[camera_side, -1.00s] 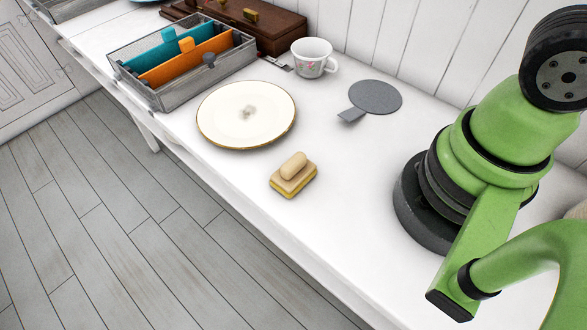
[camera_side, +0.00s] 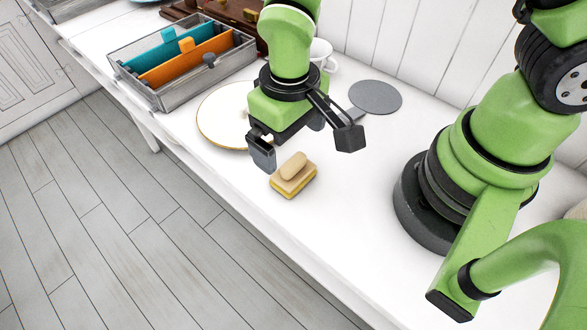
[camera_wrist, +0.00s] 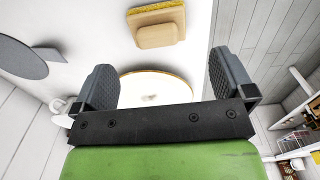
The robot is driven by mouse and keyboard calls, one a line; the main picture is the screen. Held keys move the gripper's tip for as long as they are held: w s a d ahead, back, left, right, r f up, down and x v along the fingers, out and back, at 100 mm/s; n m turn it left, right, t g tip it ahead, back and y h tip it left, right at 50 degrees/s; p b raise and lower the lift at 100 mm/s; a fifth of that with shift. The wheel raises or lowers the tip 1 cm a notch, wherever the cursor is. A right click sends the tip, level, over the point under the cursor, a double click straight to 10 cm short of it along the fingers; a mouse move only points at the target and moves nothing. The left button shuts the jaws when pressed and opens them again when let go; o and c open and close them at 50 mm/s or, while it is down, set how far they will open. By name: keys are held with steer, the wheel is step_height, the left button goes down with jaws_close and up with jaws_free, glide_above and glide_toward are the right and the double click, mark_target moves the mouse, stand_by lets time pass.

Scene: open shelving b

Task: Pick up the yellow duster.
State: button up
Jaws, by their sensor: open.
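The yellow duster (camera_side: 293,176) lies on the white table near its front edge. It has a yellow base and a pale tan block with a rounded grip on top. In the wrist view the duster (camera_wrist: 158,26) shows at the top, beyond the fingertips. My gripper (camera_side: 306,146) is open and empty, with its fingers spread wide. In the side view it hangs above the table, over the area just behind the duster. In the wrist view the two fingers of my gripper (camera_wrist: 160,80) show on either side of the white plate.
A white plate (camera_side: 215,122) with a gold rim lies behind my gripper, partly hidden. A grey round paddle (camera_side: 377,97) and a white cup (camera_side: 322,52) are farther back. A wire organiser (camera_side: 178,98) with teal and orange dividers and a brown box (camera_side: 205,12) stand at back left.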

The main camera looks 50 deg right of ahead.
mark_target(293, 161)
steer(key=shift+s+d+f, duration=0.1)
steer(key=shift+f, duration=1.8)
steer(key=shift+s+f, duration=0.1)
steer(key=shift+f, duration=1.8)
steer(key=c, duration=0.9)
